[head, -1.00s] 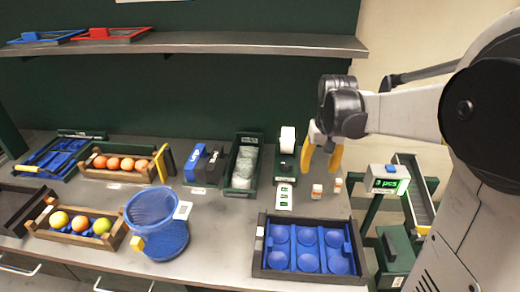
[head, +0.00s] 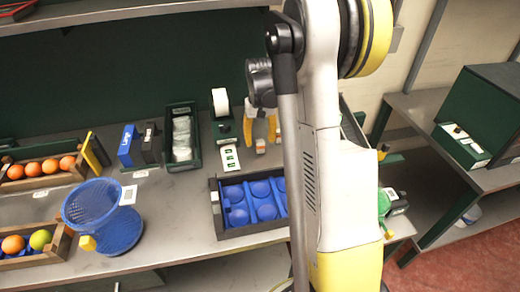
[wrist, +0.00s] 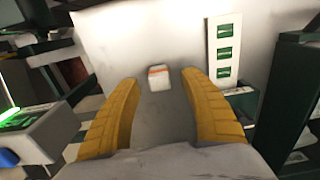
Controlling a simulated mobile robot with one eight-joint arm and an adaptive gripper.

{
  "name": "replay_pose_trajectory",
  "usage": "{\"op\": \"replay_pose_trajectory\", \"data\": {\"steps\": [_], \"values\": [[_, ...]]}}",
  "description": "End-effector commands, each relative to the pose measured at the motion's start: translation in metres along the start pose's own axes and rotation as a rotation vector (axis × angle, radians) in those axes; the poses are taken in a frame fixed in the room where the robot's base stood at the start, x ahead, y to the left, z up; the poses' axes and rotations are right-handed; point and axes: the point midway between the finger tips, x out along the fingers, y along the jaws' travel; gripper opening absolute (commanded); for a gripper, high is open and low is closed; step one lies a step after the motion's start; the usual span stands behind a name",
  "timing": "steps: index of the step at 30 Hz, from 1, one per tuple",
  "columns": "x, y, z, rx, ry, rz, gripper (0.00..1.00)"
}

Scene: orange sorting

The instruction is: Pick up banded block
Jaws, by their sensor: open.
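A small white block with an orange band (wrist: 158,77) lies on the table, seen between my fingertips in the wrist view. In the head view a small block (head: 260,146) stands on the table just below my gripper. My gripper (head: 262,120) is open, with yellow fingers spread and nothing between them. In the wrist view the fingers (wrist: 160,88) stand to the left and right of the block, apart from it. Part of the table to the right is hidden by my arm in the head view.
A label card (head: 229,158) lies left of the block, with a roll dispenser (head: 222,128) behind it. A tray with blue cups (head: 216,208) is in front. A blue basket (head: 117,228) stands left. A scale with a green display (wrist: 35,130) shows in the wrist view.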

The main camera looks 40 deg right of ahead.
Motion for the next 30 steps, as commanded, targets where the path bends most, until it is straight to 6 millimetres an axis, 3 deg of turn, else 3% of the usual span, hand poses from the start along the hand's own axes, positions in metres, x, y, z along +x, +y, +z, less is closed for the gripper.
{"op": "replay_pose_trajectory", "data": {"steps": [1,6,13,18,30], "values": [[0.013,0.001,-0.001,0.001,0.000,0.000,0.52],[0.034,0.002,-0.001,0.000,0.000,0.000,0.52],[0.034,0.001,-0.001,0.000,0.000,0.000,0.51],[0.034,0.001,-0.001,0.000,0.000,0.000,0.00],[0.033,0.001,-0.001,-0.001,0.000,0.000,0.00]]}}
